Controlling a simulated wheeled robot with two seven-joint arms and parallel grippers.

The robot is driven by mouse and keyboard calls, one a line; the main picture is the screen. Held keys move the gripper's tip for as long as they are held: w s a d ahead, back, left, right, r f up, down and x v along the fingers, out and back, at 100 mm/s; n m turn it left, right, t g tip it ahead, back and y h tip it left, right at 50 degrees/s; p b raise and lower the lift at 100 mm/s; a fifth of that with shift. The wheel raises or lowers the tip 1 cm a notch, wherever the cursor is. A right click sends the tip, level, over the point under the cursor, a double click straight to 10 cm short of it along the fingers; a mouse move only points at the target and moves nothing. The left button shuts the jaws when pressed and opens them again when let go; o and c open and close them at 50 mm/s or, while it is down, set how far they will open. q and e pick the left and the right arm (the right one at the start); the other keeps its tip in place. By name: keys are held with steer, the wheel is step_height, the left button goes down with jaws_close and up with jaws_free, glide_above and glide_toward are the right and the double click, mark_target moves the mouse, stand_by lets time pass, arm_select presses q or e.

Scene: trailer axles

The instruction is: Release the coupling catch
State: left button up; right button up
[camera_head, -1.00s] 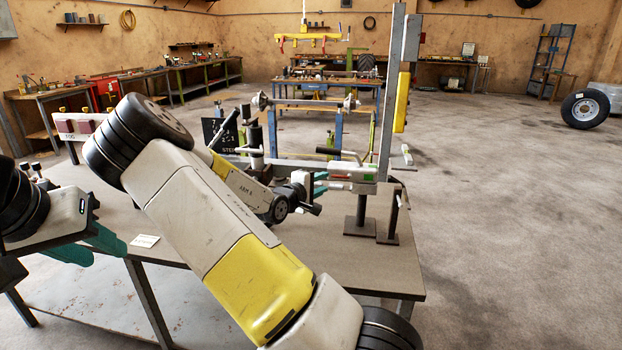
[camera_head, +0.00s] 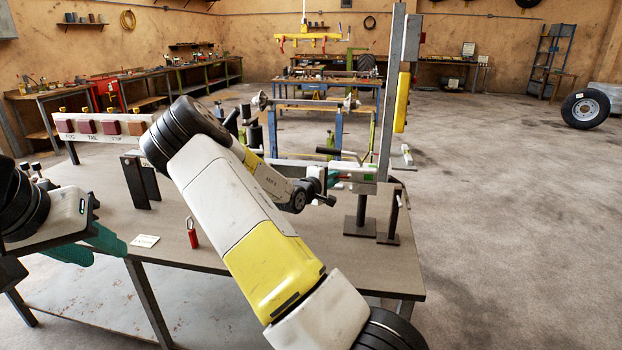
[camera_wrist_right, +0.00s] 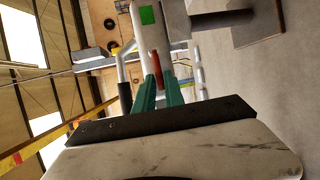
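The coupling (camera_head: 352,170) is a pale horizontal bar with green and red marks, held at the post beyond my right arm. In the right wrist view it is a pale tube (camera_wrist_right: 148,32) with a green patch and a small red catch (camera_wrist_right: 156,68). My right gripper (camera_head: 335,179) is at the coupling. Its green fingers (camera_wrist_right: 160,78) are slightly apart, with the red catch between or just beyond their tips; contact cannot be told. My left gripper (camera_head: 100,250) is open and empty over the bench's left front.
The bench top (camera_head: 330,262) is clear at front right. A red padlock-like piece (camera_head: 192,234) and a white card (camera_head: 145,240) lie at front left. A dark bracket (camera_head: 143,182) and a rail with coloured blocks (camera_head: 108,127) stand behind. A tall post (camera_head: 389,100) rises beside the coupling.

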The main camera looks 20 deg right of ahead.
jaws_close()
steer(key=shift+r, duration=0.1)
steer(key=r+m+y, duration=0.1)
steer(key=m, duration=0.1)
steer(key=d+r+m+y, duration=0.1)
steer(key=m+y, duration=0.1)
steer(key=s+d+r+m+y, duration=0.1)
steer(key=m, duration=0.1)
steer(key=shift+r+t+y, duration=0.3)
steer(key=shift+t, duration=0.1)
steer(key=shift+s+d+r+m+t+y, duration=0.2)
steer(key=shift+s+d+m+t+y, duration=0.25)
steer(key=shift+m, duration=0.4)
steer(key=shift+s+d+r+m+t+y, duration=0.1)
steer(key=shift+d+r+m+t+y, duration=0.1)
steer(key=shift+m+y, duration=0.5)
steer(key=shift+m, duration=0.25)
steer(key=o, duration=0.5)
jaws_free()
